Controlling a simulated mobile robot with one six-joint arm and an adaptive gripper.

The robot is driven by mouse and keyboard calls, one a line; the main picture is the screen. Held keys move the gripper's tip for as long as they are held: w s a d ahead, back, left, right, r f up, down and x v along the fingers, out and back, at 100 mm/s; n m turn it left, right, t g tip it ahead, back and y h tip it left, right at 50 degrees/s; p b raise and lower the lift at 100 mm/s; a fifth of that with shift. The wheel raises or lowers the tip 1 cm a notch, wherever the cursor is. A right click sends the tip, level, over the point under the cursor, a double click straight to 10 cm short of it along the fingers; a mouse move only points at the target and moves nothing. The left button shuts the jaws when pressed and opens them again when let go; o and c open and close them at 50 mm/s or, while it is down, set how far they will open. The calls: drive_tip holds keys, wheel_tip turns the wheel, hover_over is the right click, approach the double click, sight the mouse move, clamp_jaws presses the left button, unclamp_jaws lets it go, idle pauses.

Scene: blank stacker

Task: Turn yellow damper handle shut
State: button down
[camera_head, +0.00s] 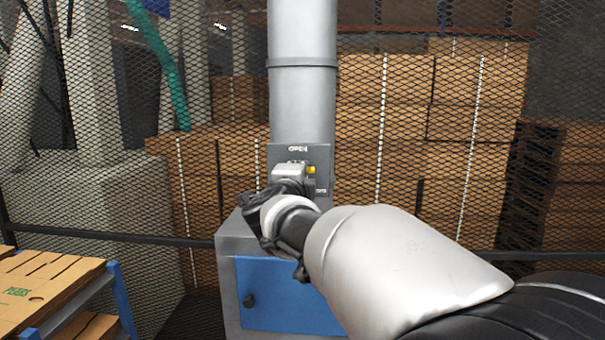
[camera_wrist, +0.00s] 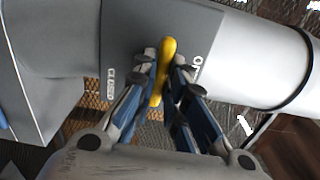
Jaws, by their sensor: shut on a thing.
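The yellow damper handle (camera_wrist: 167,48) stands on a grey plate (camera_wrist: 130,25) on the round duct. My gripper (camera_wrist: 164,62) is shut on the handle, with a finger on each side of it in the wrist view. The handle lies across the duct there, between the CLOSED label (camera_wrist: 110,85) on the left and the partly hidden OPEN label (camera_wrist: 195,70) on the right. In the head view only a small bit of the yellow handle (camera_head: 311,170) shows beside my gripper; the rest is hidden. The OPEN label (camera_head: 298,149) is at the plate's top.
The grey duct (camera_head: 302,100) rises from a grey cabinet with a blue door (camera_head: 285,295). Wire mesh fencing with stacked cardboard boxes (camera_head: 385,110) stands behind. A blue-framed rack with flat cardboard (camera_head: 45,285) is at the lower left.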

drive_tip(key=shift+r, duration=0.25)
drive_tip(key=c, duration=1.8)
unclamp_jaws()
drive_tip(key=shift+c, duration=0.2)
drive_tip(key=shift+o, duration=1)
drive_tip(key=shift+w+f, duration=0.1)
drive_tip(key=shift+f, duration=0.1)
drive_tip(key=s, duration=1.2)
drive_tip(key=shift+a, duration=0.15)
